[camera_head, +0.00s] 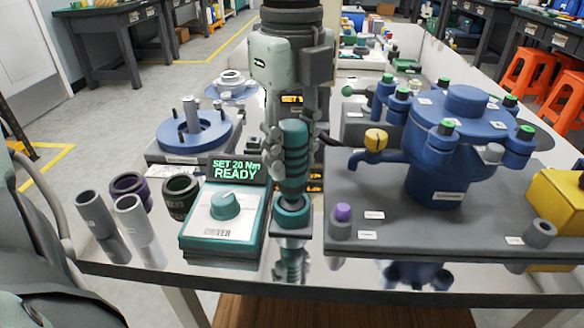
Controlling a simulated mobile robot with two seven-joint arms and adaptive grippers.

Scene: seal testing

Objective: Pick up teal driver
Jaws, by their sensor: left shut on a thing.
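The teal driver (293,180) stands upright near the middle of the bench, with dark bands around its body. My left gripper (292,138) points down from above and is shut on the driver's upper part, its fingers on both sides. The driver's lower end meets a small teal ring-shaped holder (292,212) on a dark base; I cannot tell whether it is seated in it or just above. My right gripper is not in view.
A teal control box (224,218) reading "SET 20 Nm READY" stands close left. Several sockets (136,224) stand farther left. A blue flange (195,135) is behind left.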

